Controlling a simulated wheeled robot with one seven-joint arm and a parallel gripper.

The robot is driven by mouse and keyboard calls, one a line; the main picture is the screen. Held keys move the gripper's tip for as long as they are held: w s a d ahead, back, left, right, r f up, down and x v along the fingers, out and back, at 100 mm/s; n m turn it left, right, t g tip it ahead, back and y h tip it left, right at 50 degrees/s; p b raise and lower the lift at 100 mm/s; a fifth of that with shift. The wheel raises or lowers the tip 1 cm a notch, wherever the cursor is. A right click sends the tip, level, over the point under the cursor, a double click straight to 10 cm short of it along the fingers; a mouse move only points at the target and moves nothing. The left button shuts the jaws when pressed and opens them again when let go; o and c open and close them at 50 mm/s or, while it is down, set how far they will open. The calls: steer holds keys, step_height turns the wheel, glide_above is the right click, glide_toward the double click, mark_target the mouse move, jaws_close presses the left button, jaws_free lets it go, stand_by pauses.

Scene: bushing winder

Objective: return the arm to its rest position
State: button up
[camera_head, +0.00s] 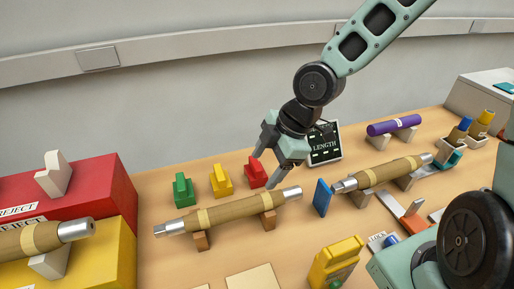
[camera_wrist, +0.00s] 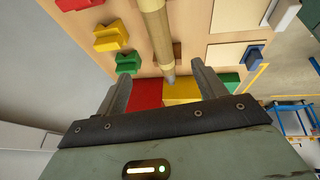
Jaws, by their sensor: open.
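My gripper (camera_head: 266,160) is open and empty, with its fingers pointing down above the table, just behind a tan bushing (camera_head: 232,211) with silver ends. The bushing lies on small brown supports. In the wrist view my two fingers (camera_wrist: 160,88) are spread apart, and the bushing (camera_wrist: 158,35) shows beyond them with nothing held between. My arm reaches in from the top right of the head view.
Green (camera_head: 184,190), yellow (camera_head: 221,181) and red (camera_head: 255,172) blocks stand behind the bushing. A LENGTH sign (camera_head: 324,145) is right of my gripper. Another tan bushing (camera_head: 385,173) and a purple one (camera_head: 393,123) lie at right.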

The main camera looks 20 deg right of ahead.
steer(key=s+a+m+g+h+b, duration=0.1)
steer(key=s+m+h+b, duration=0.1)
steer(key=s+m, duration=0.3)
steer(key=s+a+m+h+b, duration=0.1)
steer(key=s+m+b, duration=0.2)
steer(key=s, duration=0.9)
steer(key=m, duration=0.2)
steer(key=shift+a+r+m+g+h+b, duration=0.25)
steer(key=shift+a+m+g+h+b, duration=0.05)
steer(key=shift+a+g+h+b, duration=0.1)
